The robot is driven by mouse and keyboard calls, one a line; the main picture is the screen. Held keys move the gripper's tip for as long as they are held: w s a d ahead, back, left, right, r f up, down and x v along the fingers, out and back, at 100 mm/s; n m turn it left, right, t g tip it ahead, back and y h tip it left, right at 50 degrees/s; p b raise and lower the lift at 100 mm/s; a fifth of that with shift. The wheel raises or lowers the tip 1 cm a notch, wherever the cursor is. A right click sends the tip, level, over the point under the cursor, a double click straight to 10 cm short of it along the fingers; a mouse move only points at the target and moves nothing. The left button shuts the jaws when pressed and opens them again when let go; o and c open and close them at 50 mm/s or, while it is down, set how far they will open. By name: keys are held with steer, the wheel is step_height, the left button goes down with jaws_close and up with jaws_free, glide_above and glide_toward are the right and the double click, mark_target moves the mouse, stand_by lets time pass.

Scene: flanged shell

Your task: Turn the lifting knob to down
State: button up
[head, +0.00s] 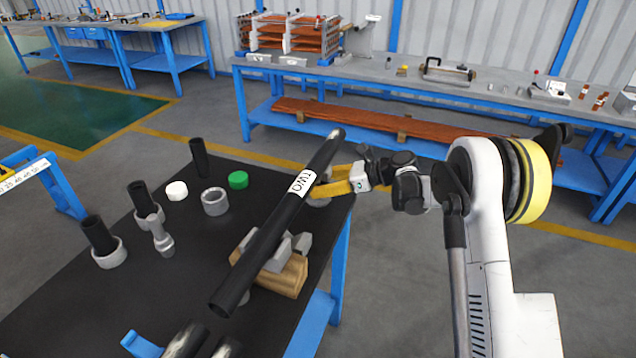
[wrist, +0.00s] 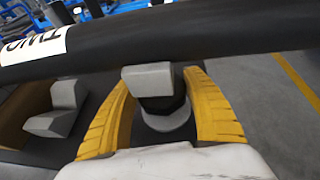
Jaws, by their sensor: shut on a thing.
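My gripper (head: 322,188) reaches in from the right to the table's right side, just beside and below a long black pipe (head: 272,232) with a white "TWO" label. In the wrist view its two yellow fingers (wrist: 157,78) are shut around a grey block-topped part (wrist: 148,79), which looks like the lifting knob. A dark stem and a round grey base (wrist: 167,119) show below it. The pipe (wrist: 200,30) passes across the top of this view. Which way the knob points, up or down, I cannot tell. In the head view the knob is mostly hidden.
The pipe rests on grey V-shaped supports over a wooden block (head: 285,279). Grey flanges (head: 215,203), black tubes (head: 199,157), a white cap (head: 176,190) and a green cap (head: 238,180) stand on the black tabletop (head: 75,290). A long blue workbench (head: 470,92) is behind.

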steer(key=n+g, duration=0.6)
steer(key=g, duration=0.1)
steer(key=shift+p, duration=0.35)
steer(key=shift+n+g+h, duration=0.3)
steer(key=o, duration=1.2)
